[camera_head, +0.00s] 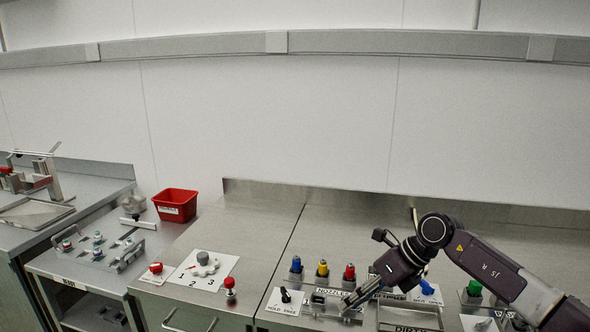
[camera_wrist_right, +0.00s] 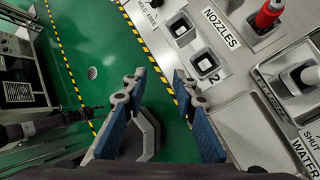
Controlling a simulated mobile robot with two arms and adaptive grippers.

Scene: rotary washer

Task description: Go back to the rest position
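My right arm comes in from the right in the head view. Its gripper (camera_head: 352,298) is over the front part of the counter by the nozzle panel, partly hidden by its own wrist. In the right wrist view the two blue-padded fingers of the right gripper (camera_wrist_right: 158,93) are spread apart with nothing between them. Green floor and a grey block show behind the gap. My left gripper is not seen in the head view.
Blue, yellow and red nozzles (camera_head: 323,269) stand on the steel counter (camera_head: 340,225) close to the right gripper. A labelled panel (camera_wrist_right: 225,30) lies right of the fingers. A red bin (camera_head: 176,206), a numbered dial (camera_head: 203,265) and red knobs are further left. The back counter is clear.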

